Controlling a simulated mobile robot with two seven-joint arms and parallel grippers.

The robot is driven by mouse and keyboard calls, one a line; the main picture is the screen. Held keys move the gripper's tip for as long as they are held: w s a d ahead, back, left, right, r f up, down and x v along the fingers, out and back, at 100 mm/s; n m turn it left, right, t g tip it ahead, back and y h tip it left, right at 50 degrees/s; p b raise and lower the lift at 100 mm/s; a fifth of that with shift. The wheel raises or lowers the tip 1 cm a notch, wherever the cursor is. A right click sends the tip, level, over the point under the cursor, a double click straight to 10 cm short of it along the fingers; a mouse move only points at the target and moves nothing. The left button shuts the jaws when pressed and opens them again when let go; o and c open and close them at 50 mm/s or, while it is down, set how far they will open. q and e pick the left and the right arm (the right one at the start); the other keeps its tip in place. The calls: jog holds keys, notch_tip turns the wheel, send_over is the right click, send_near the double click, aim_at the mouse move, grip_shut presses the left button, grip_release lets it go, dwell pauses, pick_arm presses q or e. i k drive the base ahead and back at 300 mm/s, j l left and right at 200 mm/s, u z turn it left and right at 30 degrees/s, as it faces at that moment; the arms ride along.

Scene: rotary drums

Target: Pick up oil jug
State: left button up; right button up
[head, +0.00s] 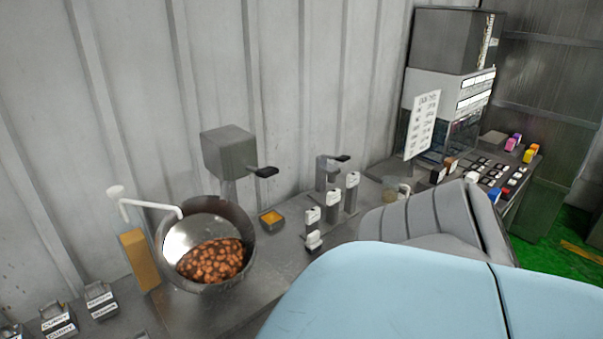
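A small clear container with yellowish contents (401,190) stands at the back of the counter, right of centre, partly hidden by a grey ribbed shape. Several small upright holders with white labels (335,194) stand left of it. A metal rotary drum (203,246) at the left holds brown chunks of food. Neither of my grippers shows in this view.
A white bent pipe (146,204) reaches over the drum's rim. Labelled containers (60,320) line the lower left. A control panel (490,180) stands at the right. A large pale blue shape covers the lower right.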

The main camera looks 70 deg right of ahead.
aim_at(396, 192)
jog(key=l+z, duration=0.1)
jog(key=z, duration=3)
